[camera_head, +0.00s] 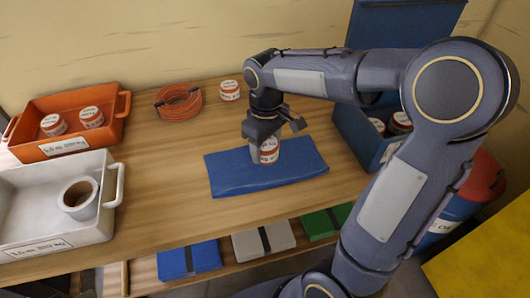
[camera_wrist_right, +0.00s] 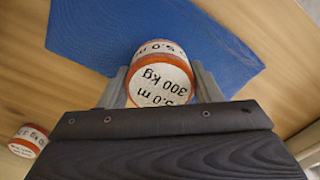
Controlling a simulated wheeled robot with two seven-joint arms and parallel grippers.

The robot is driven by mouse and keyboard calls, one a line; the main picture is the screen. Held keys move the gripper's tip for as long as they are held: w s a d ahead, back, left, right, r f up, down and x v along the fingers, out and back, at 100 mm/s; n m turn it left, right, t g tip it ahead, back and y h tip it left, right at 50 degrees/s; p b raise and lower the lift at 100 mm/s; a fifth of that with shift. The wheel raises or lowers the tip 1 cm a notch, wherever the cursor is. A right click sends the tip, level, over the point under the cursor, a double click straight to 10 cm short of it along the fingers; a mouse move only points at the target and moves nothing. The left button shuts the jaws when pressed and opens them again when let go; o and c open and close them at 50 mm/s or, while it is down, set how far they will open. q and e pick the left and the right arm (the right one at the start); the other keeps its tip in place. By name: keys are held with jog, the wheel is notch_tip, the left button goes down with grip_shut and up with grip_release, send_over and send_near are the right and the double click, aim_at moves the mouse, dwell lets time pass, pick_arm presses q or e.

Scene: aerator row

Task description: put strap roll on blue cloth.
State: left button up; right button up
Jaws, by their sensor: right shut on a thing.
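The strap roll (camera_head: 269,151) is white-labelled with orange edges and reads "5.0 m 300 kg" in the right wrist view (camera_wrist_right: 160,78). My right gripper (camera_head: 265,143) is shut on it, a finger on each side; the fingers also show in the right wrist view (camera_wrist_right: 160,90). The roll is over the blue cloth (camera_head: 230,180), which lies flat on the wooden bench and also shows in the right wrist view (camera_wrist_right: 85,30). I cannot tell whether the roll touches the cloth. My left gripper is not in view.
Another strap roll (camera_head: 229,90) stands at the back, next to an orange coil (camera_head: 178,102). An orange bin (camera_head: 123,104) with two rolls and a white bin (camera_head: 104,222) with a grey tape roll stand left. A blue box (camera_head: 362,150) with rolls stands right.

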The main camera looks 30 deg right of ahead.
aim_at(265, 158)
notch_tip(265, 158, down, 4)
jog(key=shift+w+r, duration=0.15)
jog(key=shift+r, duration=0.1)
jog(key=shift+f, duration=0.1)
jog(key=shift+a+f+b, duration=0.1)
jog(key=shift+f+b, duration=0.3)
jog(key=shift+b, duration=0.1)
jog(key=shift+f, duration=0.2)
jog(key=c, duration=0.3)
jog(key=o, duration=1.4)
